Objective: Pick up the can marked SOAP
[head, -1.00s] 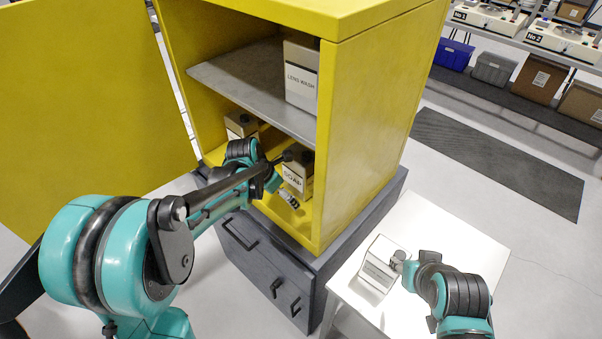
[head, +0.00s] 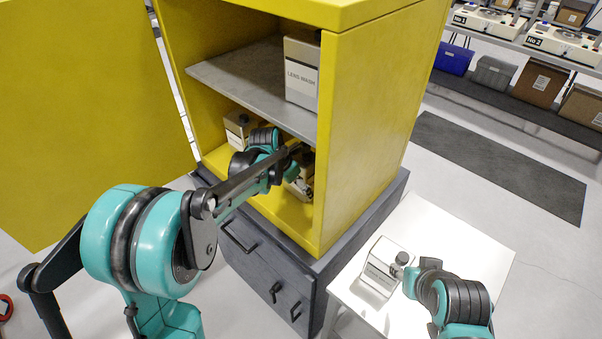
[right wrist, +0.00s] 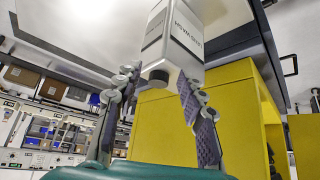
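The can marked SOAP stands on the cabinet's lower level in the head view; its label was readable a second ago. Now only part of this pale can (head: 307,170) shows behind my left arm. My left gripper (head: 300,188) is in the lower opening, right at the can. Its fingers are mostly hidden, so I cannot tell whether they touch or hold it. My right gripper (right wrist: 158,105) has one finger on each side of another white can (right wrist: 172,40) with a dark cap. That can stands on the white table (head: 440,235). Whether the fingers press on it is unclear.
The yellow cabinet (head: 375,130) stands on a dark drawer base (head: 262,265). A can marked LENS WASH (head: 301,75) is on the grey shelf (head: 240,85) above. Another can (head: 236,128) stands at the lower left. The yellow door (head: 80,110) is open.

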